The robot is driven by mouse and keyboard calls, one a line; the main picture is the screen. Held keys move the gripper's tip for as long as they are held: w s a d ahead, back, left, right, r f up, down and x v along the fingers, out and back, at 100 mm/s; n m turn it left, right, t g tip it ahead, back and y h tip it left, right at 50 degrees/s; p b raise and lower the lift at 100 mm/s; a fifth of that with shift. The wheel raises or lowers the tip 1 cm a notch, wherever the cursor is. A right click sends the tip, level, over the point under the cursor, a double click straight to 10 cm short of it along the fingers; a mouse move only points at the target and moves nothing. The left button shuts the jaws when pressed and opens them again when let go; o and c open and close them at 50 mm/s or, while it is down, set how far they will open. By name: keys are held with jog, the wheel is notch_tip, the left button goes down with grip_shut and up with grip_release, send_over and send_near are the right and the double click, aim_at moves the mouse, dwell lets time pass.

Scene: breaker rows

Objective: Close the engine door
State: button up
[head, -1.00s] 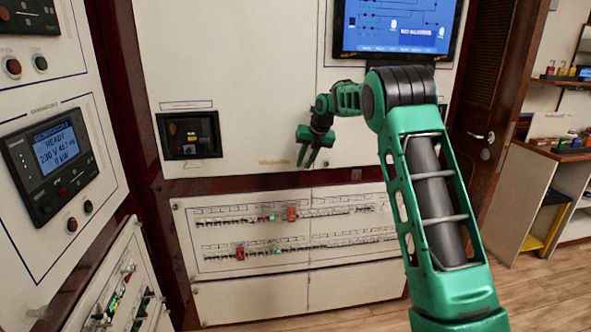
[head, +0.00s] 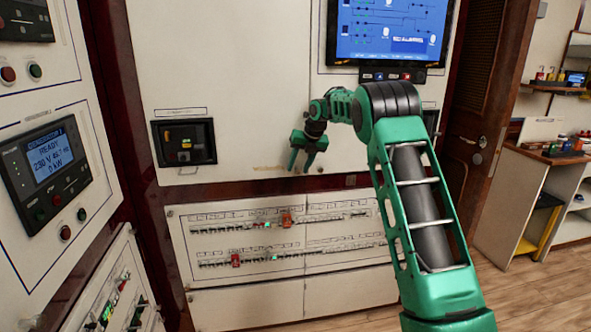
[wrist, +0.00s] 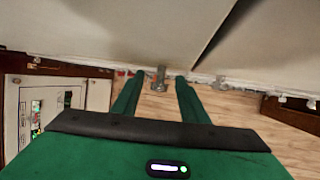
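My gripper (head: 302,165) hangs in front of the pale cabinet wall, just above the lower breaker panel in the head view. In the wrist view its two green fingers (wrist: 160,98) are spread apart with nothing held between them. A small metal fitting (wrist: 160,78) shows between and beyond the fingertips, at the edge of a white panel (wrist: 110,35). A dark gap parts this panel from another one at the right. A brown wooden door (head: 468,120) with a metal handle stands at the right in the head view. I cannot tell which of these is the engine door.
A breaker panel (head: 285,240) with several switches is low on the cabinet. A blue screen (head: 390,30) is above my arm. A generator display (head: 50,158) is at the left. Shelving (head: 520,200) stands at the right. Wooden floor (head: 530,285) is clear at lower right.

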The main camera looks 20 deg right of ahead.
jog(key=v, duration=1)
jog(key=shift+r, duration=0.3)
jog(key=shift+s, duration=0.1)
